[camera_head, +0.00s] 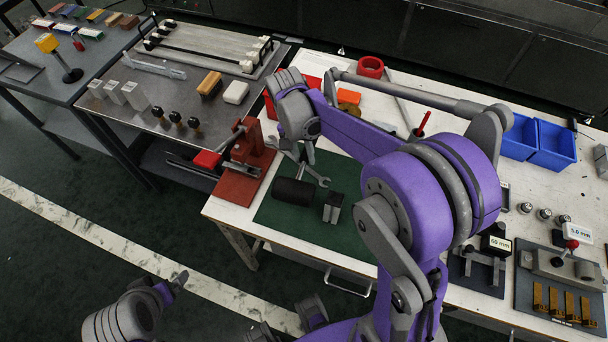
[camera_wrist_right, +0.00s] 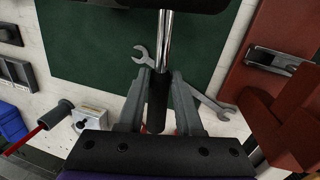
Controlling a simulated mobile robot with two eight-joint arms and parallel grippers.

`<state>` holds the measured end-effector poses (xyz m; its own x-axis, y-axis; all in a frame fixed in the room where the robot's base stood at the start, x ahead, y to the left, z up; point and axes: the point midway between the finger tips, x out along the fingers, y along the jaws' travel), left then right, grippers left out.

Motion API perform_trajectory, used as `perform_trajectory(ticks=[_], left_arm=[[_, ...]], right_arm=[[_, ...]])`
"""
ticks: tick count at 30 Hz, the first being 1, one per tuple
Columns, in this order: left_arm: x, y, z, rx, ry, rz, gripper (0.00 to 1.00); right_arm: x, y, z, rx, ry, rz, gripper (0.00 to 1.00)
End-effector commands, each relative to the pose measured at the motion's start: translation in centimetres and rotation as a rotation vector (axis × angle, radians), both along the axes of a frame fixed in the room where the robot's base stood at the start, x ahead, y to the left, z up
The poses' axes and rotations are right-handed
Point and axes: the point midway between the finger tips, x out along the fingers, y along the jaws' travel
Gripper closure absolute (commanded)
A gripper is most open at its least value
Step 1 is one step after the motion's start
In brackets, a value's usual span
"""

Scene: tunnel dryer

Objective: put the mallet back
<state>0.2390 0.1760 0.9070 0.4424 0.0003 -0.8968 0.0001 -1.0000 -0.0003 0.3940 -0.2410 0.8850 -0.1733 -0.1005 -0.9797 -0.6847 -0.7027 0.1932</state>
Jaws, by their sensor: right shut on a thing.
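The mallet's black cylindrical head (camera_head: 293,192) shows over the green mat (camera_head: 270,214) on the white workbench. My right gripper (camera_head: 306,153) is above the mat, partly hidden by its own wrist. In the right wrist view its fingers (camera_wrist_right: 160,95) are shut on the mallet's black grip (camera_wrist_right: 156,108). The chrome shaft (camera_wrist_right: 165,40) runs from there up to the dark head at the top edge. I cannot tell whether the head touches the mat. My left gripper (camera_head: 180,281) is low at the left, over the floor and away from the bench; its jaw opening is unclear.
A wrench (camera_head: 321,181) lies beside the mallet, and a grey block (camera_head: 333,208) stands to its right. A red press (camera_head: 245,167) stands at the mat's left. Blue bins (camera_head: 553,147) are at the right. A side table (camera_head: 125,80) with tools adjoins the bench.

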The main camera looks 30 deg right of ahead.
Motion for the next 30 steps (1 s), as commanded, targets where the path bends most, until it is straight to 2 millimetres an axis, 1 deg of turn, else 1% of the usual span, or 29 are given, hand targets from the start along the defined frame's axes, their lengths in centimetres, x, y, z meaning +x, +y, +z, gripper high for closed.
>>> perform_trajectory(ticks=[1,3,5,8,12,15,20,27,30], left_arm=[[-0.2,0.0,-0.8,0.0,0.004,0.0,0.0],[-0.3,0.0,-1.2,0.0,0.005,0.0,0.0],[-0.3,0.0,-1.4,0.0,0.006,0.0,0.0],[-0.4,0.0,-1.6,0.0,0.007,0.0,0.0],[-0.4,0.0,-1.7,0.0,0.008,0.0,0.0],[-0.4,0.0,-1.8,0.0,0.008,0.0,0.0],[-0.4,0.0,-1.8,0.0,0.008,0.0,0.0],[-0.5,0.0,-2.1,0.0,0.009,0.0,0.0],[-0.5,0.0,-2.1,0.0,0.009,0.0,0.0]], right_arm=[[-0.4,0.1,0.4,0.0,0.003,-0.025,1.0],[-0.6,0.2,1.1,-0.001,0.002,-0.056,1.0],[-0.7,0.3,1.1,-0.001,0.002,-0.076,1.0],[-0.7,0.3,-0.1,-0.001,0.001,-0.088,1.0],[-0.6,0.3,-2.6,-0.001,0.001,-0.088,1.0],[-0.6,0.3,-3.8,-0.002,0.001,-0.087,1.0],[-0.7,0.3,-4.8,-0.002,0.001,-0.087,1.0],[-0.7,0.3,-7.8,-0.001,0.001,-0.086,1.0],[-0.7,0.3,-8.0,-0.001,0.0,-0.086,1.0]])
